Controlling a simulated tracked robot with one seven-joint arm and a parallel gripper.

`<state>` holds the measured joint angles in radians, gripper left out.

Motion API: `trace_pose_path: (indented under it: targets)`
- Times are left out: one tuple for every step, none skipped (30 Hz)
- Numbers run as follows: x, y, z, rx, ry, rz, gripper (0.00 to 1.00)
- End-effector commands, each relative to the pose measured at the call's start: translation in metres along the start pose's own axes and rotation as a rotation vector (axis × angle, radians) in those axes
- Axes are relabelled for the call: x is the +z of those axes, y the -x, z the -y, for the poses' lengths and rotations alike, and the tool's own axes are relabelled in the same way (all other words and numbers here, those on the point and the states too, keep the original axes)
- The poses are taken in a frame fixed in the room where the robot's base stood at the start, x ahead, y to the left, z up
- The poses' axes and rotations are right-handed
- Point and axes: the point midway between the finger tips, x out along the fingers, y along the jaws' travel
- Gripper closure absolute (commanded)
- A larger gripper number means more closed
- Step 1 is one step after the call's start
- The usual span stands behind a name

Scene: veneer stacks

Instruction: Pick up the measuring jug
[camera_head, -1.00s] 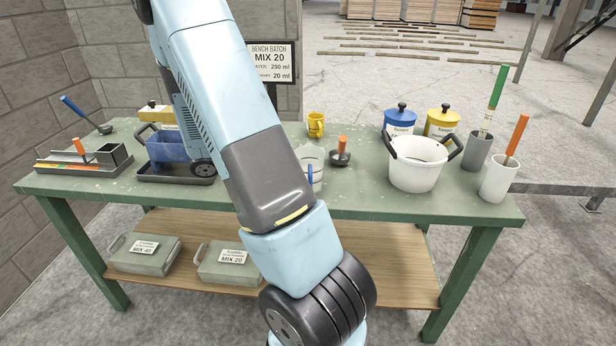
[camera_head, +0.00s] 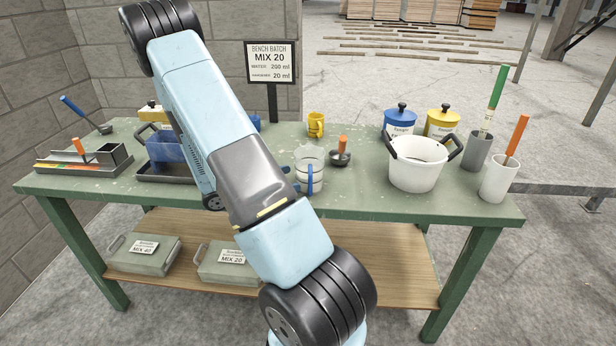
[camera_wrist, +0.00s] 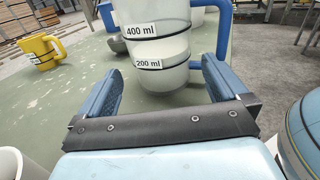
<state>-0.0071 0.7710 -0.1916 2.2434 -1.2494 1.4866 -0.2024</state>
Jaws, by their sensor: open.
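The measuring jug (camera_head: 311,161) is a clear, pale vessel standing upright on the green bench, with a blue handle facing the front. In the wrist view the jug (camera_wrist: 157,50) fills the top middle, with 400 ml and 200 ml labels and dark rings; its top is cut off. A blue handle shows at its right there. My gripper (camera_wrist: 163,70) is open, with one blue finger on each side of the jug's lower part. I cannot tell how far the jug is between the fingers, and no contact is visible. In the head view my arm hides most of the gripper.
A sign (camera_head: 271,63) stands behind. Bare bench top lies in front of the bucket.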

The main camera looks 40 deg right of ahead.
Motion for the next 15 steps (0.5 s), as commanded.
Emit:
trace_pose_path:
  targets:
    - [0.001, -0.005, 0.0, -0.003, -0.001, 0.0, 0.0]
    - [0.001, -0.007, 0.0, -0.003, -0.001, 0.0, 0.0]
    - [0.001, -0.008, 0.0, -0.003, -0.001, 0.0, 0.0]
    - [0.001, -0.009, 0.0, -0.003, -0.001, 0.0, 0.0]
    - [0.001, -0.011, 0.0, -0.003, -0.001, 0.0, 0.0]
    - [0.001, -0.013, 0.001, -0.003, -0.001, -0.001, 0.0]
    - [0.001, -0.016, 0.001, -0.004, -0.001, -0.001, 0.0]
    - [0.001, -0.02, 0.001, -0.004, -0.001, -0.001, 0.0]
    - [0.001, -0.026, 0.001, -0.004, -0.001, 0.0, 0.0]
    - [0.002, -0.031, 0.001, -0.006, -0.002, 0.0, 0.0]
    - [0.002, -0.035, 0.001, -0.006, -0.002, 0.0, 0.0]
    - [0.002, -0.042, 0.001, -0.005, -0.002, 0.001, 0.0]
    - [0.002, -0.046, 0.001, -0.006, -0.002, 0.0, 0.0]
    - [0.002, -0.051, 0.001, -0.006, -0.002, 0.0, 0.0]
    - [0.002, -0.056, 0.001, -0.004, -0.002, 0.0, 0.0]
